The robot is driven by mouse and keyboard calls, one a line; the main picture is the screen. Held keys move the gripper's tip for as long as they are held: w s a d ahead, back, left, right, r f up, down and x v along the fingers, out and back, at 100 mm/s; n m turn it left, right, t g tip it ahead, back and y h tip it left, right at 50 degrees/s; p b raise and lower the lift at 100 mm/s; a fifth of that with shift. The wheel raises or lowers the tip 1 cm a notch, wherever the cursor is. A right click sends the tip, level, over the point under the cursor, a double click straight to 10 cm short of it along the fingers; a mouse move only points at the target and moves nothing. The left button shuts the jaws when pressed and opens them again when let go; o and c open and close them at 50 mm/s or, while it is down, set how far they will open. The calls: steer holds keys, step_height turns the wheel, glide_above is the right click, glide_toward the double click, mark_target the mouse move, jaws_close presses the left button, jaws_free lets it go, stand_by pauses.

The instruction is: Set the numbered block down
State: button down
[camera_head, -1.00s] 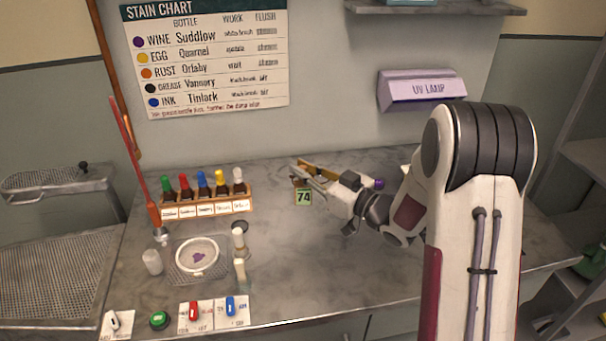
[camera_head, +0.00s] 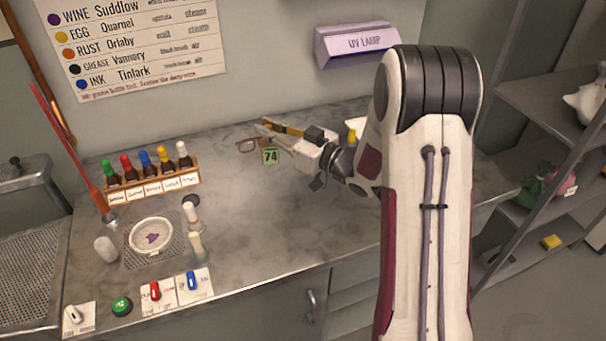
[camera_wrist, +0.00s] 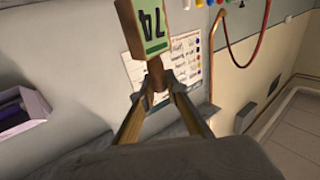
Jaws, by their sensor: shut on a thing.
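The numbered block (camera_head: 270,157) is small and green with a black 74 on its face. It shows near the rear of the counter (camera_head: 275,220) in the head view; its gap above the counter cannot be told. My gripper (camera_head: 265,130) is shut on it. In the wrist view the block (camera_wrist: 153,25) sits at the top on a brown stem, its number upside down. The fingertips (camera_wrist: 157,88) close on that stem, with the wall behind.
A rack (camera_head: 150,188) of capped bottles stands to the left. A dish (camera_head: 151,236), small containers and switches lie front left. Glasses (camera_head: 246,146) lie just left of the block. A yellow-topped item (camera_head: 352,136) is behind my arm. The middle front counter is clear.

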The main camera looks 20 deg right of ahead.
steer(key=d+m+t+h, duration=0.1)
steer(key=d+m+h, duration=0.1)
steer(key=d, duration=0.8)
steer(key=shift+d+h, duration=0.35)
steer(key=shift+h, duration=0.05)
steer(key=shift+s+r, duration=0.1)
step_height(320, 180, down, 6)
steer(key=shift+f, duration=0.2)
steer(key=shift+f, duration=1.8)
steer(key=shift+f, duration=0.15)
steer(key=c, duration=2)
jaws_free()
